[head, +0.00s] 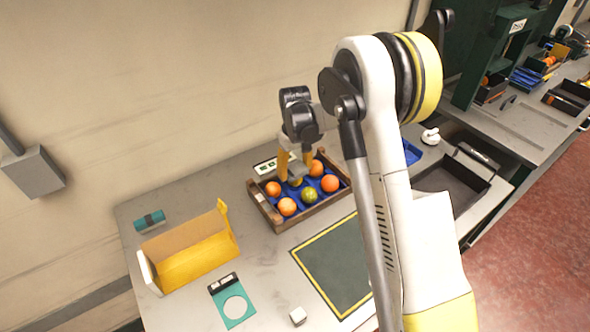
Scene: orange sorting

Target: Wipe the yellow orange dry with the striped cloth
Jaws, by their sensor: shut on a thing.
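My gripper (296,168) reaches down over the wooden crate (265,209), its yellow fingers pointing at the fruit. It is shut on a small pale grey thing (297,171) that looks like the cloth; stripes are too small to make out. A yellowish fruit (295,182) shows partly just below the fingertips, mostly hidden by them. Whether the held thing touches it, I cannot tell. A greenish-yellow orange (309,195) lies at the crate's front middle, in plain view. Several orange-coloured oranges (287,206) lie around it on the blue liner.
A yellow open bin (195,262) stands on the left, with a teal roll (149,221) behind it. A teal card with a white circle (235,307), a small white cube (298,315) and a yellow-edged dark mat (335,265) lie in front. A black tray (452,190) is at right.

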